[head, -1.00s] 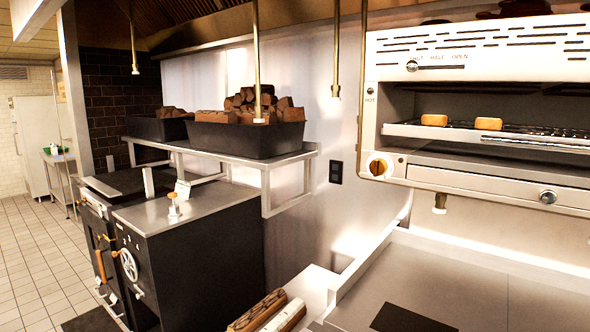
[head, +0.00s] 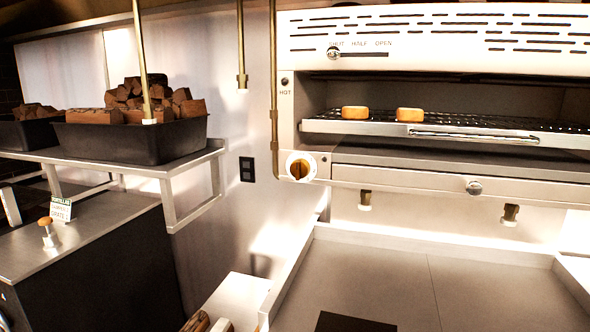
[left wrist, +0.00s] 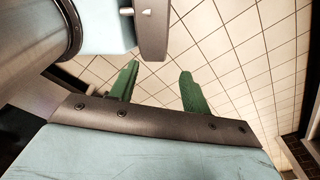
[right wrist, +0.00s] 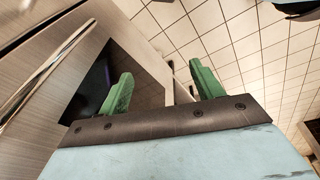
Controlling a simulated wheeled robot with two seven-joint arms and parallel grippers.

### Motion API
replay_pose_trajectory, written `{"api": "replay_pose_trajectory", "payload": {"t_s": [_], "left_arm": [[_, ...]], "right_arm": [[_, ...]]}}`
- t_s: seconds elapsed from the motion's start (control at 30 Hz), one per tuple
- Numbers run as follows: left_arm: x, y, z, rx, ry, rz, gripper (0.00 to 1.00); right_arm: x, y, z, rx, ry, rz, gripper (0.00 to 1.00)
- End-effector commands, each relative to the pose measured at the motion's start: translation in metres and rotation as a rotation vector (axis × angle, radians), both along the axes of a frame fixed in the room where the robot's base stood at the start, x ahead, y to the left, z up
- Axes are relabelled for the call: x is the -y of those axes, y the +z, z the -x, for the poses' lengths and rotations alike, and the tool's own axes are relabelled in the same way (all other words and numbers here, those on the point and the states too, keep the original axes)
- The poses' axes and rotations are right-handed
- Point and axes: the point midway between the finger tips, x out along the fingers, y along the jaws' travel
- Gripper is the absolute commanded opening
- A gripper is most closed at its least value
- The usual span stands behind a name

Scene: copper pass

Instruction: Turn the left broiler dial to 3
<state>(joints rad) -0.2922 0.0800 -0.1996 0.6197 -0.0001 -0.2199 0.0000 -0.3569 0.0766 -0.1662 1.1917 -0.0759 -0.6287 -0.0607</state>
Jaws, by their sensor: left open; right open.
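The left broiler dial (head: 301,167) is a round knob with a white rim and an orange-brown grip, at the lower left corner of the steel broiler (head: 430,27). Its markings are too small to read. Neither gripper shows in the head view. In the left wrist view my left gripper (left wrist: 156,86) has its green fingers apart and empty, above a tiled floor. In the right wrist view my right gripper (right wrist: 158,88) is also open and empty, beside a steel front with a dark panel. Neither gripper is near the dial in any view.
Two toasted pieces (head: 355,113) sit on the broiler rack (head: 470,128). A slider (head: 334,53) marked shut, half, open is above. A steel counter (head: 370,270) lies below the broiler. A wall shelf (head: 180,170) with a black wood bin (head: 130,142) juts out at left.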

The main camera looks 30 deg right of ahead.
Motion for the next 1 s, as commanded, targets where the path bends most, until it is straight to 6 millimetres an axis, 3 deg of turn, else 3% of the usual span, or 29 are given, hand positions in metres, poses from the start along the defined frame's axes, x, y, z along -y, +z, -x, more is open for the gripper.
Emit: {"api": "replay_pose_trajectory", "payload": {"t_s": [0.03, 0.1, 0.17, 0.3, 0.5, 0.73, 1.0], "left_arm": [[-0.001, 0.006, 0.017, -0.026, 0.0, -0.002, 0.48], [-0.002, 0.01, 0.032, -0.048, 0.0, -0.003, 0.48], [-0.002, 0.014, 0.037, -0.054, 0.0, -0.004, 0.48], [-0.001, 0.023, 0.022, -0.033, 0.0, -0.002, 0.48], [0.001, 0.033, -0.007, 0.015, 0.0, 0.003, 0.48], [0.001, 0.04, -0.002, 0.006, 0.0, 0.002, 0.48], [0.0, 0.04, 0.011, -0.015, 0.0, 0.0, 0.48]], "right_arm": [[-0.001, 0.028, -0.021, 0.029, 0.008, 0.009, 0.66], [-0.001, 0.062, -0.045, 0.057, 0.017, 0.028, 0.66], [0.001, 0.094, -0.062, 0.081, 0.021, 0.044, 0.66], [0.007, 0.168, -0.09, 0.13, 0.02, 0.086, 0.66], [0.016, 0.25, -0.105, 0.18, 0.006, 0.128, 0.66], [0.036, 0.33, -0.119, 0.254, 0.006, 0.228, 0.66], [0.082, 0.373, -0.174, 0.336, 0.135, 0.589, 0.66]]}}
